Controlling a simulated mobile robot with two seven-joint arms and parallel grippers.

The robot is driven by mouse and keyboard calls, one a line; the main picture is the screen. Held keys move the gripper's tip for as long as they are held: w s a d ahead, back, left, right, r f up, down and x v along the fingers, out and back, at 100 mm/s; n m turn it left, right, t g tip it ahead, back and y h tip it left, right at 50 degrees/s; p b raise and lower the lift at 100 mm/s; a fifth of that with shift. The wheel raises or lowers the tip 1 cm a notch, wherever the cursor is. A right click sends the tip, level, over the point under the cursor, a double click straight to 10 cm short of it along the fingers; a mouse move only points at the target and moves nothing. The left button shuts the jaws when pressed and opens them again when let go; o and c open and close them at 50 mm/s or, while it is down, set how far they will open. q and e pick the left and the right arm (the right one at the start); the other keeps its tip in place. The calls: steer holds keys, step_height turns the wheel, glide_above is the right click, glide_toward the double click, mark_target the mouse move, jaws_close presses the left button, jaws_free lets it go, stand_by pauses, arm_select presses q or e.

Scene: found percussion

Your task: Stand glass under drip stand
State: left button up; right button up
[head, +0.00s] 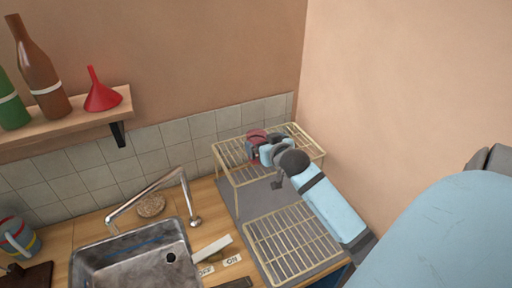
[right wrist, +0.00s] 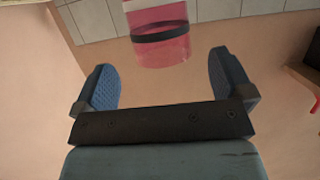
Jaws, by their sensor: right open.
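A see-through pink-red glass (right wrist: 162,45) with a dark band shows between and just beyond the fingertips in the right wrist view. In the head view the red glass (head: 256,136) is partly hidden behind my right gripper (head: 268,150), at the raised shelf of a cream wire rack (head: 228,163). My right gripper (right wrist: 165,75) is open, with a gap visible between each finger and the glass. I cannot tell whether the glass rests on the shelf. No object is clearly identifiable as the drip stand; the wire rack may be it. My left gripper is not in view.
A lower wire rack (head: 290,243) lies in front on a grey mat. A metal sink (head: 130,262) with a bent tap (head: 150,190) is to the left. A wall shelf (head: 75,118) holds bottles and a red funnel (head: 101,93). Walls close off the back and right.

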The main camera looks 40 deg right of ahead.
mark_target(253, 134)
steer(key=p+x, duration=0.2)
steer(key=x, duration=0.3)
steer(key=shift+w+r, duration=0.1)
steer(key=shift+w, duration=0.35)
steer(key=c, duration=1.1)
steer(key=shift+c, duration=0.4)
